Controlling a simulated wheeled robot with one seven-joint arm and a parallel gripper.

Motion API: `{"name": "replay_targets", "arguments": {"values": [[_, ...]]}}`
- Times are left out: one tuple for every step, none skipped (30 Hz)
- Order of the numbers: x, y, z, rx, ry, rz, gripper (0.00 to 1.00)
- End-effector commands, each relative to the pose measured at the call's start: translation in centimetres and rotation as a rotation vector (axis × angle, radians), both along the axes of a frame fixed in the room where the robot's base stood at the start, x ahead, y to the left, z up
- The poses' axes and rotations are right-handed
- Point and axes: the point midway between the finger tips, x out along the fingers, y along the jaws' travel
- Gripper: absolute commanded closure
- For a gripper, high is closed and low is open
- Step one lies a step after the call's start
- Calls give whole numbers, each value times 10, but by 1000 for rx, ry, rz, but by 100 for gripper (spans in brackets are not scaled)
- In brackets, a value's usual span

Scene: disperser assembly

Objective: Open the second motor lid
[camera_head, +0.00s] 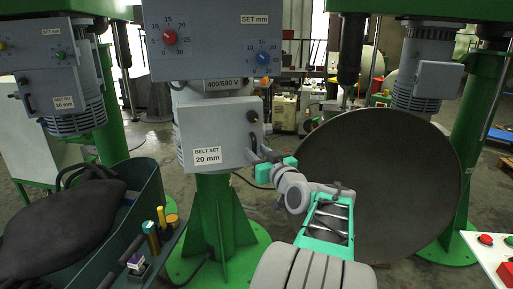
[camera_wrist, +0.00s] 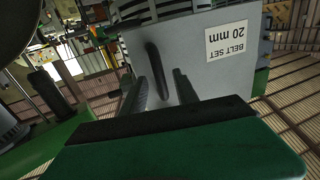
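The middle motor's grey lid (camera_head: 212,133), labelled "BELT SET 20 mm", looks shut on the motor housing under a grey control box. In the wrist view the lid (camera_wrist: 205,50) appears upside down, with a dark bar handle (camera_wrist: 157,70) on its face. My gripper (camera_head: 263,156) is at the lid's right side in the head view. In the wrist view my gripper (camera_wrist: 162,88) has its two dark fingers apart, one on each side of the handle's line. I see no clear contact with the handle. The handle is partly hidden by my fingers in the head view.
A similar motor with its own lid (camera_head: 54,92) stands at left, another motor (camera_head: 422,70) at right. A large dark disc (camera_head: 385,185) stands right of my arm. A dark bin (camera_head: 140,190) and small tools (camera_head: 152,235) are at lower left; a button panel (camera_head: 492,250) at lower right.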

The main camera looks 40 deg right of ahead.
Motion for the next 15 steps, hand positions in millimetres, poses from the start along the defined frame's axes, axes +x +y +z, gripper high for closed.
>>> {"name": "replay_targets", "arguments": {"values": [[4,-1,1,2,0,2,64],[6,-1,0,1,1,1,64],[7,-2,0,0,0,1,64],[8,-2,0,0,0,0,64],[8,-2,0,0,0,0,64],[8,-2,-1,0,0,0,64],[8,-2,-1,0,1,-1,64],[8,-2,-1,0,1,-1,64],[8,-2,-1,0,1,0,64],[8,-2,-1,0,1,0,66],[7,-2,-1,0,1,0,68],[7,-2,-1,0,1,0,71],[7,-2,-1,0,1,0,74],[7,-2,-1,0,1,0,76],[7,-2,-1,0,1,0,79]]}}
